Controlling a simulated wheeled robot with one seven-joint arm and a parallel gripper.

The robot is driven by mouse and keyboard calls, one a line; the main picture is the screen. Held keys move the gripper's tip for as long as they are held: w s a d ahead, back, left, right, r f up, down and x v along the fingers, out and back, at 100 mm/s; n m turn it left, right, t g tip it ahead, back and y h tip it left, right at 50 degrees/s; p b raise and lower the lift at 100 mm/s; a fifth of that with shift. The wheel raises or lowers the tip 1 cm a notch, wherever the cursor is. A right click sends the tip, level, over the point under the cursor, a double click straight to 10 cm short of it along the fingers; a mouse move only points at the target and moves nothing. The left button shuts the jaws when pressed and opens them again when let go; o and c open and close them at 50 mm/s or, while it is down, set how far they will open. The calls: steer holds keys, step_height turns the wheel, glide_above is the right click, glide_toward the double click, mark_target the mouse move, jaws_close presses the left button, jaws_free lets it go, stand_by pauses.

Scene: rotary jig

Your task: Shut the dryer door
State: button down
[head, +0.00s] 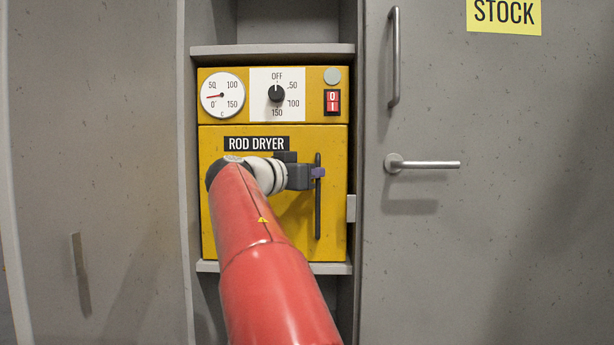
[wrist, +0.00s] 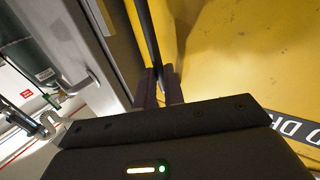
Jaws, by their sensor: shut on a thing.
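The rod dryer is a yellow box in a grey cabinet bay, and its yellow door (head: 225,235) carries a "ROD DRYER" label. The door looks flush with the dryer's front in the head view. A dark vertical bar handle (head: 318,218) stands on the door's right side. My gripper (head: 317,172) is at the handle's upper part, shut on it. In the wrist view the two fingers of my gripper (wrist: 160,88) sit around the dark handle bar (wrist: 149,35), close to the yellow door face (wrist: 235,50). My red arm hides the door's lower middle.
Above the door is a yellow panel with a dial gauge (head: 222,95), a black knob (head: 276,93) at OFF and a red switch (head: 333,102). A grey cabinet door (head: 490,240) with a lever handle (head: 424,164) stands close on the right.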

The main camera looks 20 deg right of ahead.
steer(key=shift+d+r, duration=0.1)
steer(key=c, duration=1.5)
jaws_free()
steer(key=shift+w+d, duration=0.1)
steer(key=shift+d, duration=0.05)
steer(key=b+v, duration=0.2)
steer(key=v, duration=0.6)
steer(key=shift+d, duration=0.1)
